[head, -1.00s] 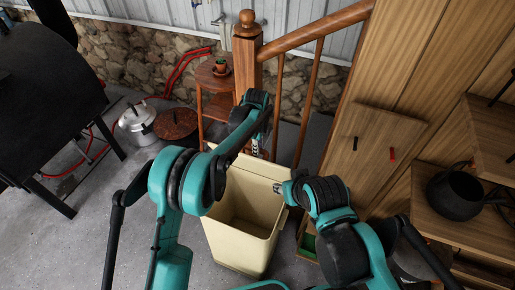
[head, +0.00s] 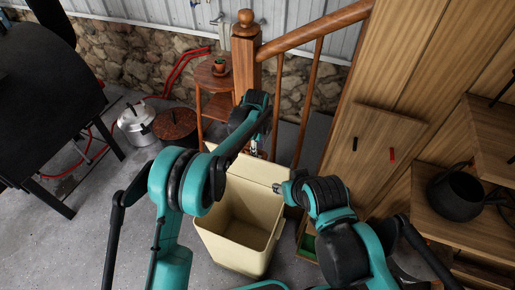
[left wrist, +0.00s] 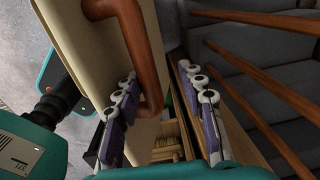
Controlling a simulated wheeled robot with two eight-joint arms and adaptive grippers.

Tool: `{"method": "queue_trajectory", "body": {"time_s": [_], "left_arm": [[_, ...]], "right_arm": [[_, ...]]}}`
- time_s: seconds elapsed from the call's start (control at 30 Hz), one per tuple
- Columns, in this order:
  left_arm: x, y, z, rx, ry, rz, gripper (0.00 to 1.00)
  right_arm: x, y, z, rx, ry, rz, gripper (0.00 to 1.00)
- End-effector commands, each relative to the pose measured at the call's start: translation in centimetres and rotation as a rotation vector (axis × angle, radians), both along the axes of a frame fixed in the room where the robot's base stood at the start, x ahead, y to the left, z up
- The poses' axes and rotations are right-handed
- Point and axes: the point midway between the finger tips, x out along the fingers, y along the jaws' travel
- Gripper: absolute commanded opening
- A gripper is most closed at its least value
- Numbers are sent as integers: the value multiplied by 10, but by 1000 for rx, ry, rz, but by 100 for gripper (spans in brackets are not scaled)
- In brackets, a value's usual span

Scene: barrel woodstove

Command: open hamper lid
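The cream hamper (head: 232,245) stands on the floor with its inside showing. Its lid (head: 258,170) is raised at the far side. In the left wrist view, a cream panel (left wrist: 82,45) carries a curved brown handle (left wrist: 150,55). My left gripper (head: 258,147) is behind the raised lid, partly hidden by it. In the left wrist view the left gripper's fingers (left wrist: 165,118) are spread apart, with the handle's lower end near the left finger; contact is unclear. My right gripper (head: 279,188) is by the right side of the lid and rim, its fingers too small to read.
A wooden post and railing (head: 247,60) stand behind the hamper. A small stand (head: 214,78) with a potted plant is behind it to the left. Wooden cabinets (head: 370,150) are on the right, a black stove (head: 45,90) on the left. Floor at left front is clear.

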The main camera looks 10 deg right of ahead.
Motion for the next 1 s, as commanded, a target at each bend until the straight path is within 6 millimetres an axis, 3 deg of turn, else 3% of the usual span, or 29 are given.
{"method": "queue_trajectory", "body": {"time_s": [0.33, 0.73, 1.0], "left_arm": [[0, 1, 11, 1, 0, 1, 39], [-5, 4, 93, 0, 0, 0, 39], [-6, 4, 120, 0, 0, 0, 39]], "right_arm": [[0, 0, 0, 0, 0, 0, 40], [0, 0, 0, 0, 0, 0, 40], [0, 0, 0, 0, 0, 0, 40]]}}
